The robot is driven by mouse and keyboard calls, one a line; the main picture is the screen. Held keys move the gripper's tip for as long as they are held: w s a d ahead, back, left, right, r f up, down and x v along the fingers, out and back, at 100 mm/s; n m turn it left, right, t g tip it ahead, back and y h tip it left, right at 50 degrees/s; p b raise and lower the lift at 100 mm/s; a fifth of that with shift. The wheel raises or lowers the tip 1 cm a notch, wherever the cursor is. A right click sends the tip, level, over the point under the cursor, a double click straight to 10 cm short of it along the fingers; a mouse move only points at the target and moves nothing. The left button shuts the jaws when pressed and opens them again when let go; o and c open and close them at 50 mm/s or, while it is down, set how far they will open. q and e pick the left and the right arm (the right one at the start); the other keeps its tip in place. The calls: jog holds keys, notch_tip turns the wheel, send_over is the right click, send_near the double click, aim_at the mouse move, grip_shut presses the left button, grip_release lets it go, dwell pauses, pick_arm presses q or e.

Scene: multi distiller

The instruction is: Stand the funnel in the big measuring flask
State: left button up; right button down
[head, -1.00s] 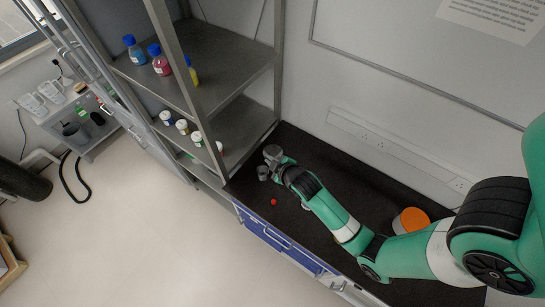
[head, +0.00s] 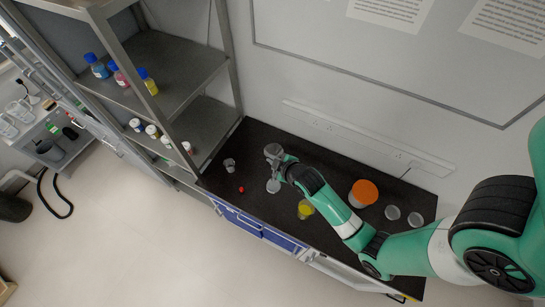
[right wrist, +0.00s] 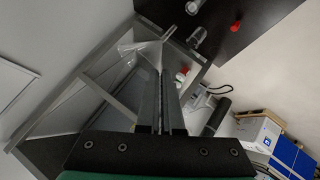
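My right gripper (head: 274,168) is over the dark bench in the head view. In the right wrist view its two fingers (right wrist: 162,80) are close together on a clear, cone-shaped funnel (right wrist: 146,47). A small clear glass vessel (head: 229,164) stands on the bench to the left of the gripper. The right wrist view shows clear glassware (right wrist: 195,38) too. I cannot tell which glass is the big measuring flask. My left gripper is not in view.
A red cap-like object (head: 241,189) lies near the bench's front edge. A vessel with yellow liquid (head: 305,210) and an orange-lidded tub (head: 363,193) stand beside my right arm. Two clear round pieces (head: 392,212) are farther right. A metal shelf unit (head: 190,75) borders the bench on the left.

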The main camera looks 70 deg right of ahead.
notch_tip(320, 180, down, 4)
jog(key=shift+r+b, duration=0.1)
jog(key=shift+b, duration=0.55)
jog(key=shift+p, duration=0.3)
dwell(0.8)
jog(key=shift+f+b, duration=1.55)
jog(key=shift+f, duration=0.45)
dwell(0.5)
jog(key=c, duration=1)
grip_release()
jog(key=p+v, duration=0.1)
jog(key=v, duration=1)
jog(key=shift+s+a+r+p, duration=0.15)
jog(key=shift+s+r+p, duration=0.05)
jog(key=shift+r+p, duration=0.1)
